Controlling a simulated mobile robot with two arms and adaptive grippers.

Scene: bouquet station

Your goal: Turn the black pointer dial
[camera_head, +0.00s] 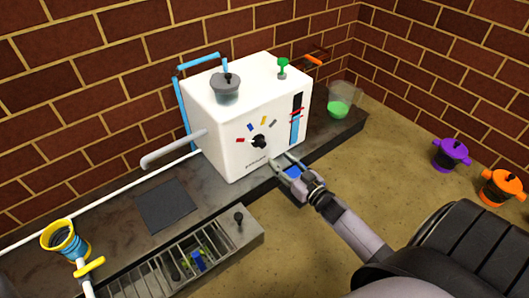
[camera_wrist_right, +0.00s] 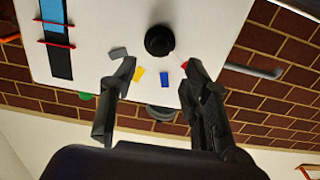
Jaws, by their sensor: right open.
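The black pointer dial (camera_head: 260,142) is on the front face of the white machine (camera_head: 223,142). Coloured marks in red, blue, yellow and grey fan out above it. My right gripper (camera_head: 281,163) is open and empty in front of the machine, low and to the right of the dial in the head view. In the right wrist view the dial (camera_wrist_right: 158,41) appears just beyond the gap between the open fingertips (camera_wrist_right: 160,66); the fingers look apart from it. That view shows the machine face upside down. My left gripper is not in view.
A grey spout (camera_head: 172,150) sticks out left of the dial. A level gauge (camera_head: 296,118) is on the right of the face. A beaker with green liquid (camera_head: 340,103) stands right of the machine. A grated tray (camera_head: 190,262) lies in front. Purple (camera_head: 451,154) and orange (camera_head: 502,187) pots stand far right.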

